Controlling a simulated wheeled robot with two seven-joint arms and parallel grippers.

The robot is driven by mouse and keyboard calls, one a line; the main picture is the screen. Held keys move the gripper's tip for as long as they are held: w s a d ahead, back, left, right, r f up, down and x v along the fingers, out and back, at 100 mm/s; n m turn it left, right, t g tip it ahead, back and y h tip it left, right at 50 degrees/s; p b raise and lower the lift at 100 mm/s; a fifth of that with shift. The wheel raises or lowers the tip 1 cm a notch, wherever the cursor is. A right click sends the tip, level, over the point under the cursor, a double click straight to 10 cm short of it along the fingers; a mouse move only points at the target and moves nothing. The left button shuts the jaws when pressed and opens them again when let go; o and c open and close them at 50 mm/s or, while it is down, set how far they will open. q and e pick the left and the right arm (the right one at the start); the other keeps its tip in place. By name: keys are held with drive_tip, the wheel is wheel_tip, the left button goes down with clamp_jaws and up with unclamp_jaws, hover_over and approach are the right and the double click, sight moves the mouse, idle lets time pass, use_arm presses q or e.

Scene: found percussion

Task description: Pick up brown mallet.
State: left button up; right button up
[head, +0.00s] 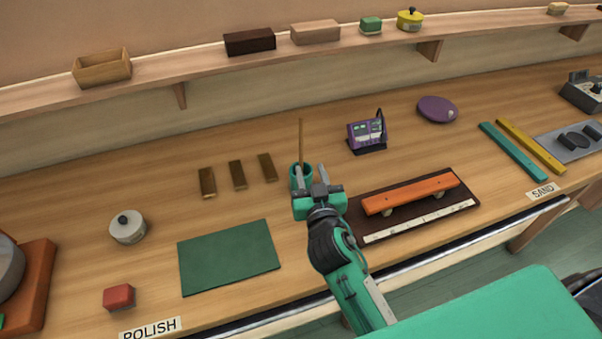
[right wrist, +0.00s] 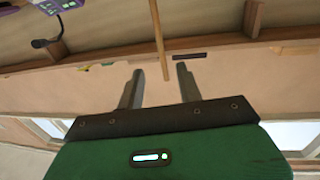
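A thin brown stick, which looks like the brown mallet (head: 301,136), stands nearly upright out of a teal cup (head: 294,171) in the middle of the bench. Its lower part is hidden by the cup, and no mallet head shows. My right gripper (head: 309,172) is open, right at the cup in the head view, partly covering it. In the right wrist view the stick (right wrist: 157,38) runs down between the two spread fingers (right wrist: 159,70), apart from both. I cannot tell how deep it sits between them. My left gripper is not in view.
Several dark wooden blocks (head: 238,175) lie left of the cup. A green mat (head: 229,257) is in front of them. An orange bar on a dark board (head: 455,208) lies right of my arm. A purple meter (head: 367,134) stands behind. A shelf (head: 210,66) runs along the wall.

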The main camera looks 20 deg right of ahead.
sight(301, 143)
drive_tip(key=w+p, duration=0.1)
drive_tip(key=w, duration=0.4)
drive_tip(key=w+d+p, duration=0.1)
drive_tip(key=w, duration=0.2)
drive_tip(key=shift+w+p, duration=0.1)
drive_tip(key=shift+p, duration=0.2)
drive_tip(key=shift+w+r+p, duration=0.15)
drive_tip(key=shift+w+p, duration=0.25)
drive_tip(key=shift+w, duration=0.1)
drive_tip(key=w+p, duration=0.1)
drive_tip(key=w, duration=0.2)
drive_tip(key=shift+w+d+p, duration=0.15)
drive_tip(key=shift+d+p, duration=0.05)
drive_tip(key=shift+p, duration=0.1)
drive_tip(key=shift+w+f, duration=0.3)
drive_tip(key=shift+w, duration=0.2)
drive_tip(key=shift+c, duration=0.5)
clamp_jaws()
